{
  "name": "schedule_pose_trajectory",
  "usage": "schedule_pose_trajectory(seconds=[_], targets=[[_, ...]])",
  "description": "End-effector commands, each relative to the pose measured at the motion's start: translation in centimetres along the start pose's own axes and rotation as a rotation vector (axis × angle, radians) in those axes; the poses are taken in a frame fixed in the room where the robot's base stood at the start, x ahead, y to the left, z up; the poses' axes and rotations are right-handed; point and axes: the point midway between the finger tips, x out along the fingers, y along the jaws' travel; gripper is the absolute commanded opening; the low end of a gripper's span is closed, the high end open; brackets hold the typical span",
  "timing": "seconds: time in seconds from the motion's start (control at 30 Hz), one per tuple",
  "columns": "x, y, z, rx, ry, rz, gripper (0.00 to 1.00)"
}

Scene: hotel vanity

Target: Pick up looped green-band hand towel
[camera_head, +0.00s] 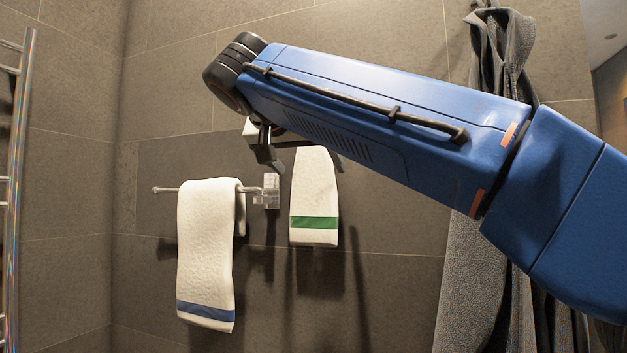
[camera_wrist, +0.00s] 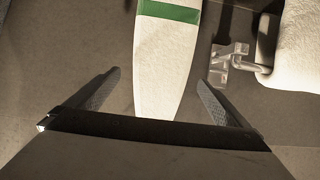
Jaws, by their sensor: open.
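The green-band hand towel (camera_head: 314,190) is white and narrows toward its top. It hangs against the tiled wall, with its green band near the bottom. Its top and any loop are hidden behind my arm in the head view. In the wrist view the towel (camera_wrist: 165,55) appears with its band at the top edge, and its narrow part reaches down between my open fingers. My gripper (camera_wrist: 158,90) is open, with one finger on each side of the towel's narrow end. In the head view my gripper (camera_head: 268,160) is partly hidden; contact cannot be told.
A blue-band towel (camera_head: 207,240) hangs over a metal bar (camera_head: 165,190) left of the green-band towel. A clear bracket (camera_head: 270,190) sits close between them. A grey robe (camera_head: 480,260) hangs at the right. A chrome rail (camera_head: 17,180) stands at the far left.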

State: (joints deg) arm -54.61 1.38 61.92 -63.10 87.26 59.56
Motion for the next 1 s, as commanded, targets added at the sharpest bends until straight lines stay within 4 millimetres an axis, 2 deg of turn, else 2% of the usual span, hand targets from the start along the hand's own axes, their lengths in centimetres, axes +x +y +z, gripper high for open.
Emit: schedule_pose_trajectory(seconds=[0.1,0.2,0.47,0.67,1.0], targets=[[1.8,-0.1,0.0,0.000,-0.001,0.003,1.00],[2.8,-0.1,0.0,0.000,-0.001,0.002,1.00],[3.1,-0.1,0.0,0.000,0.000,0.000,1.00],[3.1,-0.1,0.0,0.000,0.000,0.000,0.56],[3.0,-0.1,-0.2,0.000,0.000,0.000,0.56]])
